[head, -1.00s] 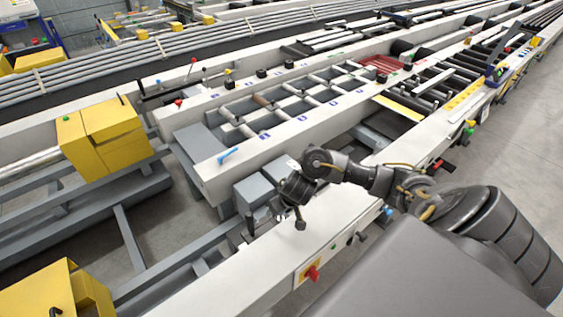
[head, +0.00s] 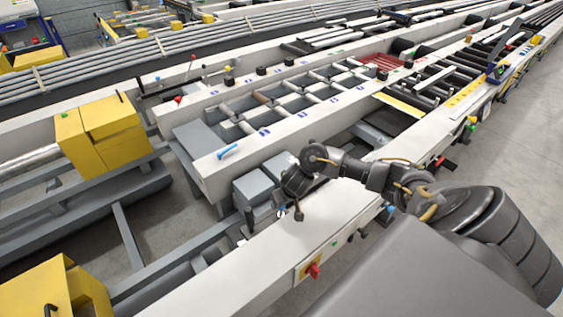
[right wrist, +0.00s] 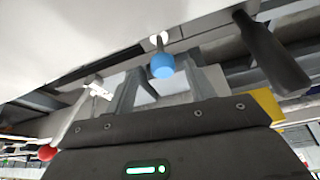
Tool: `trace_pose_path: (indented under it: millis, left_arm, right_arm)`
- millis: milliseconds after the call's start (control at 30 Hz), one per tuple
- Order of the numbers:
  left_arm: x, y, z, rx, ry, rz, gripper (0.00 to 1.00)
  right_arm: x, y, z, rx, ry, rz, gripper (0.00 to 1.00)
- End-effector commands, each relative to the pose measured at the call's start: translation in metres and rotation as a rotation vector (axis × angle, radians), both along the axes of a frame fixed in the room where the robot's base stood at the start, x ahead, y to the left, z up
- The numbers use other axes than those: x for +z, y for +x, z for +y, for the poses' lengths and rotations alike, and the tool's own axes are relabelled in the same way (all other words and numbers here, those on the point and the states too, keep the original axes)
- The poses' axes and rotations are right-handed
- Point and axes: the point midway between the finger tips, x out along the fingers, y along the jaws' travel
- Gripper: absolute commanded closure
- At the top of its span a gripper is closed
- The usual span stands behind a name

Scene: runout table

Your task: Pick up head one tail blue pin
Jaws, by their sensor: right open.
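In the right wrist view a round blue knob (right wrist: 162,66), the tail of a pin, hangs on a short pale stem below a white surface. The open fingers of my right gripper (right wrist: 165,75) are on either side of it and do not look closed on it. In the head view my right gripper (head: 287,213) is small and dark beside the front white beam, and the blue knob cannot be made out there. A blue pin (head: 228,152) lies at the near-left end of the middle beam; whether it is the same one I cannot tell. My left gripper is not in view.
The front white beam (head: 260,258) has a red rotary switch (head: 313,270). Grey boxes (head: 255,187) stand behind it. In the right wrist view a dark cylinder (right wrist: 268,52) is close on the right and a red ball (right wrist: 47,152) at lower left. Yellow housings (head: 105,130) stand left.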

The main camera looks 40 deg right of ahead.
Motion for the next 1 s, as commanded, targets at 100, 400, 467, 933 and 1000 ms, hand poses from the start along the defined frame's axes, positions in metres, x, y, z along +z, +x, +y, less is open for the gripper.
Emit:
trace_pose_path:
  millis: [100,400,467,933,1000]
  left_arm:
    - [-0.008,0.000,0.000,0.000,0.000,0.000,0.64]
    - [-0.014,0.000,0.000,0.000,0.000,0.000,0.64]
    - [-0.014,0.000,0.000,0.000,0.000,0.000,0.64]
    - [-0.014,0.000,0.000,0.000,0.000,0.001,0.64]
    - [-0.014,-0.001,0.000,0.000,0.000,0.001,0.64]
  right_arm:
    - [-0.020,0.007,0.002,-0.001,0.000,0.002,0.46]
    - [-0.042,0.018,0.001,0.000,-0.001,-0.001,0.46]
    - [-0.042,0.018,0.001,0.000,-0.001,-0.001,0.46]
    - [-0.042,0.018,0.001,0.000,-0.001,-0.001,0.92]
    - [-0.041,0.018,0.001,0.000,-0.001,-0.001,0.97]
